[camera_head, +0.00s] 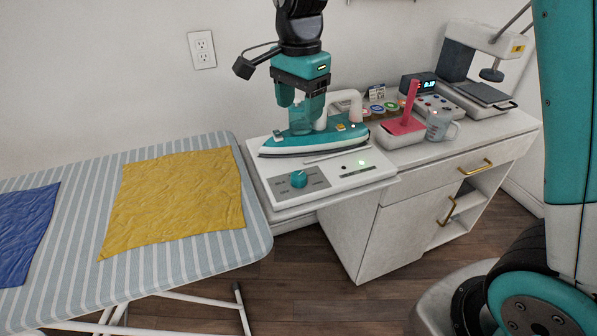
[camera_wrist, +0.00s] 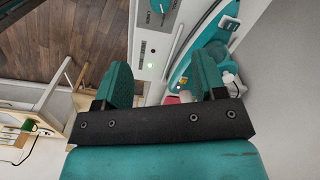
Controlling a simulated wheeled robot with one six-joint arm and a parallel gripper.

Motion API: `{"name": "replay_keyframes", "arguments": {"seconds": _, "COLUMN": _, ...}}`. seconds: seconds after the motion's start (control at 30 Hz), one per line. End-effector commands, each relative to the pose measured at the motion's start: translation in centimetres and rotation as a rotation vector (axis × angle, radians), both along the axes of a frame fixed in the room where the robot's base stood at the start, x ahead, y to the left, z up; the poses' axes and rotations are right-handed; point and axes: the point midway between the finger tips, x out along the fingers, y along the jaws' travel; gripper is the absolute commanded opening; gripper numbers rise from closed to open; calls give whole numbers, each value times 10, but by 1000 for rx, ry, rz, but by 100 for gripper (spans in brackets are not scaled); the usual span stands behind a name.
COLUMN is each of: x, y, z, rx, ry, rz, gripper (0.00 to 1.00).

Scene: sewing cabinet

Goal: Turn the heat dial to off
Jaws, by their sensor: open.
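The heat dial (camera_head: 299,179) is a teal knob on the front panel of the white iron station (camera_head: 345,181). At this size I cannot tell which setting it points to. In the wrist view, part of a teal knob (camera_wrist: 156,6) shows at the top edge, cut off by the frame. A teal and white iron (camera_head: 300,142) rests on the station behind the dial. My gripper (camera_head: 302,104) is open and empty, pointing down above the iron, apart from the dial. Its two teal fingers spread wide in the wrist view (camera_wrist: 164,78).
A green light (camera_head: 361,162) glows on the station's panel. The ironing board (camera_head: 190,255) with yellow cloth (camera_head: 180,195) and blue cloth (camera_head: 22,222) lies left. Space in front of the dial is clear.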

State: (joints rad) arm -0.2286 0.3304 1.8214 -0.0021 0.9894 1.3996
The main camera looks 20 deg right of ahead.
Motion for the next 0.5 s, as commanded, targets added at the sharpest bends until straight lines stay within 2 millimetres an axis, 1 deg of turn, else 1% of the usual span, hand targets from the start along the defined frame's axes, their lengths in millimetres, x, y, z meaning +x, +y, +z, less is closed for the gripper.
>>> {"name": "replay_keyframes", "arguments": {"seconds": 0.17, "x": 1, "y": 1, "z": -24, "rx": -3, "ry": 5, "rz": -15, "gripper": 64}}
{"name": "replay_keyframes", "arguments": {"seconds": 0.5, "x": 0, "y": 2, "z": -101, "rx": -3, "ry": 6, "rz": -10, "gripper": 64}}
